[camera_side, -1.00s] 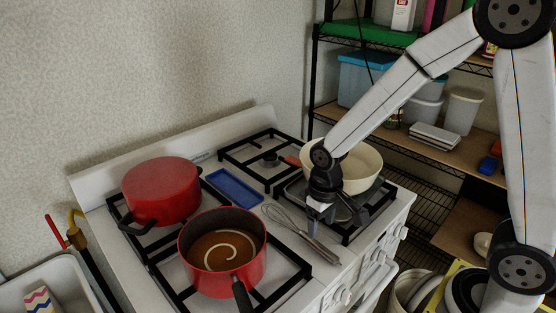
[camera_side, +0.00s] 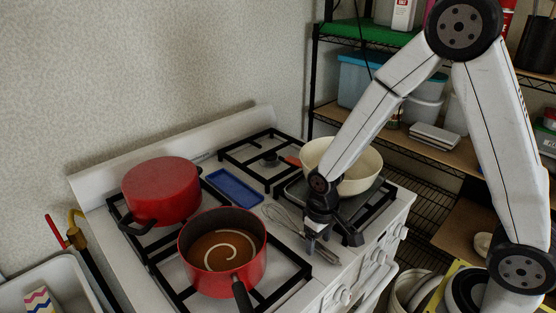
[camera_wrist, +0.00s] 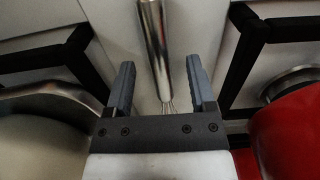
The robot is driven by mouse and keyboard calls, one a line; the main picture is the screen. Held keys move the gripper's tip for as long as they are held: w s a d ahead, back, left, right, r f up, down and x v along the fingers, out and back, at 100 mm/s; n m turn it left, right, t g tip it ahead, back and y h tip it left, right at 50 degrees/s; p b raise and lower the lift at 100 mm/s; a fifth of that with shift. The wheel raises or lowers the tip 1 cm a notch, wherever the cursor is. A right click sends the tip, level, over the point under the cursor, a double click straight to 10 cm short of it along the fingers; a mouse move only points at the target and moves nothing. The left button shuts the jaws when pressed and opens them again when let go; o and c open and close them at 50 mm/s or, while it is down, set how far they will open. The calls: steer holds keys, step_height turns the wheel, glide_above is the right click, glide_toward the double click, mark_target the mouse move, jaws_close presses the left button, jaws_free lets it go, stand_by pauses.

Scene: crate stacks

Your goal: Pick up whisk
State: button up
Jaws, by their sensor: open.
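The metal whisk (camera_side: 326,252) lies on the white stove top between the burner grates, with its wire loops toward the back and its handle toward the front edge. In the side view my gripper (camera_side: 313,239) is down over the whisk and hides part of it. In the wrist view the whisk's steel handle (camera_wrist: 154,45) runs between the two fingers of my gripper (camera_wrist: 160,88). The fingers stand apart with a gap on both sides of the handle. Part of the wires shows near the gripper's base.
A red pot (camera_side: 258,262) of brown soup stands left of the whisk. A cream pan (camera_side: 367,186) is behind my gripper. A lidded red pot (camera_side: 161,190) and a blue tray (camera_side: 236,187) are farther back. Black grates (camera_wrist: 248,50) flank the handle.

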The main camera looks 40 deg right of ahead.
steer(key=shift+f, duration=0.6)
jaws_close()
